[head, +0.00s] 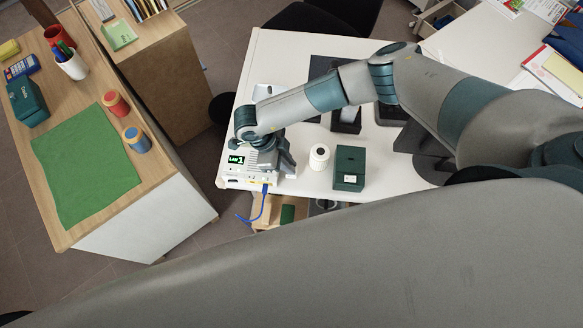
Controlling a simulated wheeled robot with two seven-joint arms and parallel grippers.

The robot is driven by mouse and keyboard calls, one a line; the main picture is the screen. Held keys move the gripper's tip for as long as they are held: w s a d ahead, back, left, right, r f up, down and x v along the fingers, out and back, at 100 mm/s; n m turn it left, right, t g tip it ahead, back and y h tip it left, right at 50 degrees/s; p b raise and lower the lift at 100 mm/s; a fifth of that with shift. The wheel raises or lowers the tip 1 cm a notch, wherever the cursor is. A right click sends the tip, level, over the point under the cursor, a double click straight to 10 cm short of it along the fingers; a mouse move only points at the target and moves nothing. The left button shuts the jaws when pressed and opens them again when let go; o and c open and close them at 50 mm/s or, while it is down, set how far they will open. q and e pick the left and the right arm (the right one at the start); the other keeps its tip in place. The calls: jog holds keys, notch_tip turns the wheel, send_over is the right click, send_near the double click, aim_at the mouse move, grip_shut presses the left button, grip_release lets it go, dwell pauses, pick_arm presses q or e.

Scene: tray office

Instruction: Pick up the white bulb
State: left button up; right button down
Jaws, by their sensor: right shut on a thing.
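My right arm reaches in from the right across the white table (215,182). My right gripper (284,164) points down at the table's near left part, beside a white box with a green "LAN 1" display (236,160). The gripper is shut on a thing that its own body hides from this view. I cannot make out a white bulb anywhere. A small white round item with a dark centre (319,157) stands apart to the right of the gripper; it looks like a roll. My left gripper is not in view.
A dark green box (349,168) stands right of the roll. A blue cable (264,196) hangs from the white box over the table edge. At left, a wooden desk (60,236) holds a green mat (88,165), two spools and a pen cup (73,66).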

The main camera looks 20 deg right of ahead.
jog(key=shift+r, duration=0.2)
jog(key=shift+r+p, duration=0.5)
jog(key=shift+r, duration=0.05)
notch_tip(320, 180, up, 4)
jog(key=shift+s+d+f+p, duration=0.15)
jog(key=shift+f+p, duration=0.1)
jog(key=shift+p, duration=0.95)
jog(key=s+d+r, duration=0.6)
jog(key=s, duration=0.3)
jog(key=shift+s+d+p, duration=0.2)
jog(key=shift+p, duration=0.25)
jog(key=shift+w, duration=0.1)
